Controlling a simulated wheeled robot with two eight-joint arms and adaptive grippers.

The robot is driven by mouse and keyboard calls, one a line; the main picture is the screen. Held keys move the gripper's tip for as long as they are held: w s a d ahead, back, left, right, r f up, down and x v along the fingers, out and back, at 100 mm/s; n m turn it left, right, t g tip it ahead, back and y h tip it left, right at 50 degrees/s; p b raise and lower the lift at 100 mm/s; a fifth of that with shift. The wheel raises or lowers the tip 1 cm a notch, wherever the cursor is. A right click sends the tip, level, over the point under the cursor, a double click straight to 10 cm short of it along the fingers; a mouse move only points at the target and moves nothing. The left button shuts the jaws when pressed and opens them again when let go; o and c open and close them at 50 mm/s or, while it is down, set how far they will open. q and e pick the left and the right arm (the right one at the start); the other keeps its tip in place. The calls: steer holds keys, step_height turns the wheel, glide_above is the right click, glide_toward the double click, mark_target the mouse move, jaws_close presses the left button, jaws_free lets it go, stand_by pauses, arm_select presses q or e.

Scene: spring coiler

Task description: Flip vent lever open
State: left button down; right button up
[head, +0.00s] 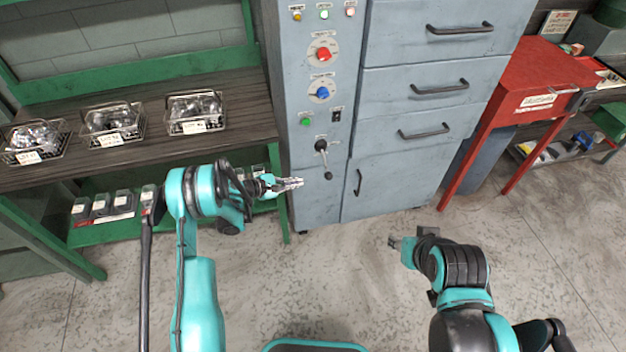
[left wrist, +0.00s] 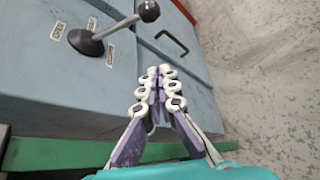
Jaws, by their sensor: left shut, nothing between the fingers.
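The vent lever (head: 321,147) is a black lever on the front of the grey-blue cabinet, below the knobs and buttons. Its rod hangs downward to a round knob in the head view. In the left wrist view the round dark base of the lever (left wrist: 87,42) and its ball knob at the rod's end show at upper left, with small labels around the base. My left gripper (head: 293,184) is shut and empty, left of the lever knob and apart from it. Its closed fingers also show in the left wrist view (left wrist: 158,75). My right gripper (head: 397,243) is low over the floor; its finger opening is unclear.
The cabinet (head: 385,185) has several drawers with black handles. A green-framed bench (head: 150,150) with wire baskets stands at left, with small bins on its lower shelf. A red table (head: 535,80) stands at right. The floor before the cabinet is clear.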

mark_target(326, 167)
stand_by(0.3)
arm_select(q)
steer(key=b+x, duration=0.4)
steer(key=x, duration=0.6)
steer(key=s+r, duration=0.1)
steer(key=d+r, duration=0.1)
steer(key=r, duration=0.1)
steer(key=shift+s+d+r+b, duration=0.1)
steer(key=shift+s+d+b, duration=0.1)
steer(key=shift+s+b, duration=0.15)
steer(key=shift+s+r, duration=0.1)
